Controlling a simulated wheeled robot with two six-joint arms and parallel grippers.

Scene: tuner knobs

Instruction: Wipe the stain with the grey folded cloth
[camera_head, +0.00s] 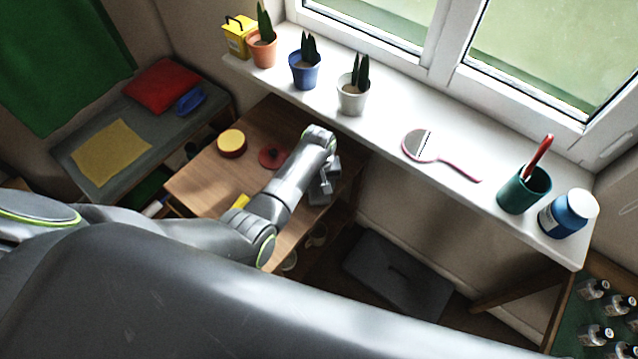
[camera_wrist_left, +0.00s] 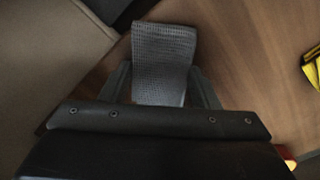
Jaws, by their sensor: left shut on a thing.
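The grey folded cloth (camera_wrist_left: 163,52) shows in the left wrist view as a textured grey strip, over the brown wooden table (camera_wrist_left: 250,50). My left gripper (camera_wrist_left: 163,88) is shut on its near end, with one finger on each side. In the head view my left gripper (camera_head: 322,188) is at the right end of the wooden table (camera_head: 205,183), partly hidden by my own arm. I cannot tell whether the cloth touches the table. I cannot make out a stain in either view. My right gripper is not in view.
A yellow-topped round tin (camera_head: 231,143), a red disc (camera_head: 271,157) and a yellow item (camera_head: 240,201) are on the table. The white sill (camera_head: 390,125) beside it holds potted plants, a hand mirror (camera_head: 420,144), a green cup (camera_head: 522,190) and a blue jar (camera_head: 566,214).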

